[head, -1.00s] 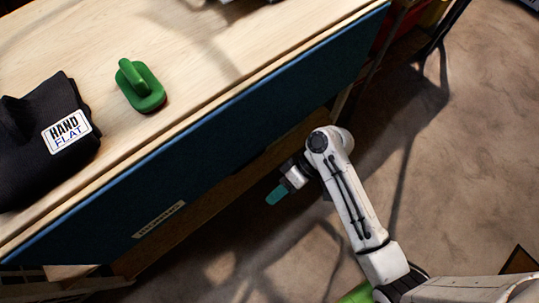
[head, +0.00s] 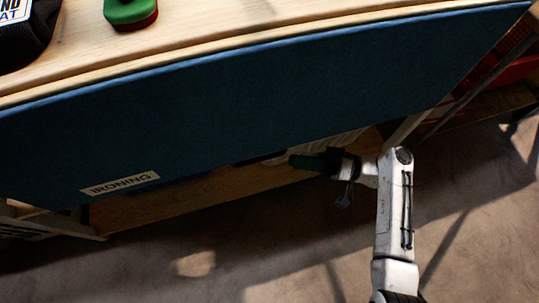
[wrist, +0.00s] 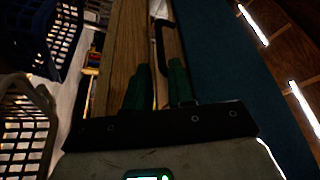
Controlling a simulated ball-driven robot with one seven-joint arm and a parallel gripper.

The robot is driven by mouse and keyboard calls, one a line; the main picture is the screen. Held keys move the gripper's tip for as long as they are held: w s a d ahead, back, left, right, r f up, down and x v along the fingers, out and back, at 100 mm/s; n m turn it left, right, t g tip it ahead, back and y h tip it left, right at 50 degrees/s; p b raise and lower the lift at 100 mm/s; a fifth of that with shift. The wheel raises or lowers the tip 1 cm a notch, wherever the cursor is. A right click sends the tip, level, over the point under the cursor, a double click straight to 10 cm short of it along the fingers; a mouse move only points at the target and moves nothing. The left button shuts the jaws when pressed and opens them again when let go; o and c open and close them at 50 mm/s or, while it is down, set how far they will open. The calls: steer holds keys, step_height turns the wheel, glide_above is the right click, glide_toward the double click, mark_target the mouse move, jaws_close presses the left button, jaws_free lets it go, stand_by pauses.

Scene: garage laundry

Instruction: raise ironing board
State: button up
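The ironing board is a blue panel (head: 250,105) labelled "IRONING". It hangs down along the front of the wooden top, and it also shows at the right in the wrist view (wrist: 222,75). My gripper (head: 300,161) is low beside the board's lower edge, right of the label. In the wrist view its two green fingers (wrist: 160,88) stand apart with a gap between them. A thin dark curved bar (wrist: 159,38) lies ahead of the fingers, beside the board. I cannot tell whether they touch it.
A wooden shelf (head: 220,190) runs below the board. Plastic baskets (wrist: 22,125) stand at left in the wrist view. The floor in front is clear.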

mark_target(265, 157)
steer(key=p+x, duration=0.1)
steer(key=x, duration=0.8)
steer(key=shift+p, duration=0.35)
jaws_close()
